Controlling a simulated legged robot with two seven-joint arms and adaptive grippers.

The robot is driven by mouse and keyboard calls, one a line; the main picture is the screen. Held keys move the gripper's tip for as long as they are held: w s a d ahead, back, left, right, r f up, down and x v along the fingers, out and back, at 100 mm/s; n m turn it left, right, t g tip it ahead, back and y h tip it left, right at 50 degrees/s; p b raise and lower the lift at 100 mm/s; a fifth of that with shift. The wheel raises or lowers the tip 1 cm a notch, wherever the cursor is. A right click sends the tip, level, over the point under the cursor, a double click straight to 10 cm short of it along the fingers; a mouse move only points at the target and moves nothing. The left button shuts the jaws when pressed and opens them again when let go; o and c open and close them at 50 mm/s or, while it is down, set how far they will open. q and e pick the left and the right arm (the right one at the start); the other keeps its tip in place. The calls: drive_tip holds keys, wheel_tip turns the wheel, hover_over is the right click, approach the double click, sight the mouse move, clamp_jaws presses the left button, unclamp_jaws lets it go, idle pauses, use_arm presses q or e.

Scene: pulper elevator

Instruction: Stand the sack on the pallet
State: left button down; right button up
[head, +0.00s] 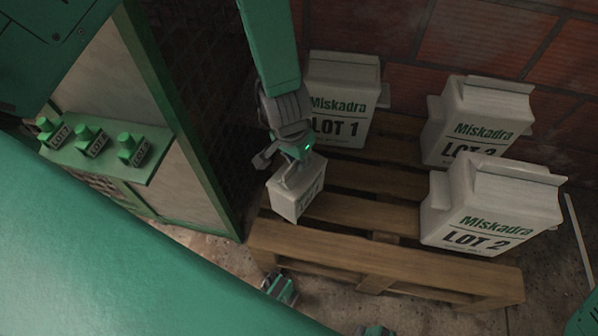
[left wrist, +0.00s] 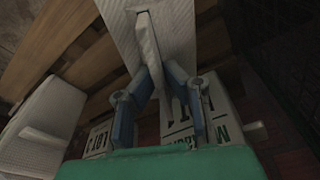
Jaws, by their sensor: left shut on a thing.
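The sack hangs nearly upright, slightly tilted, over the front left part of the wooden pallet (head: 335,210). I cannot tell whether its base touches the slats. In the left wrist view, the fingers (left wrist: 150,78) pinch a fin on the pale sack (left wrist: 115,20), with slats (left wrist: 60,40) beyond.
On the pallet stand the LOT 1 sack (head: 345,80) at the back, the LOT 2 sack (head: 490,195) at front right and another white sack (head: 480,110) behind it. A green-framed cabinet (head: 185,180) stands left. A brick wall (head: 480,40) is behind. The middle slats are clear.

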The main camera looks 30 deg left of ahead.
sight(298, 182)
use_arm(q)
drive_tip(key=shift+f, duration=0.4)
drive_tip(key=f+b, duration=0.1)
drive_tip(key=f, duration=0.1)
drive_tip(key=shift+d+f+b, duration=0.2)
drive_tip(key=shift+f+b, duration=0.15)
drive_tip(key=shift+b, duration=0.05)
drive_tip(key=shift+r, duration=0.15)
drive_tip(key=c, duration=1.7)
unclamp_jaws()
drive_tip(key=shift+a, duration=0.1)
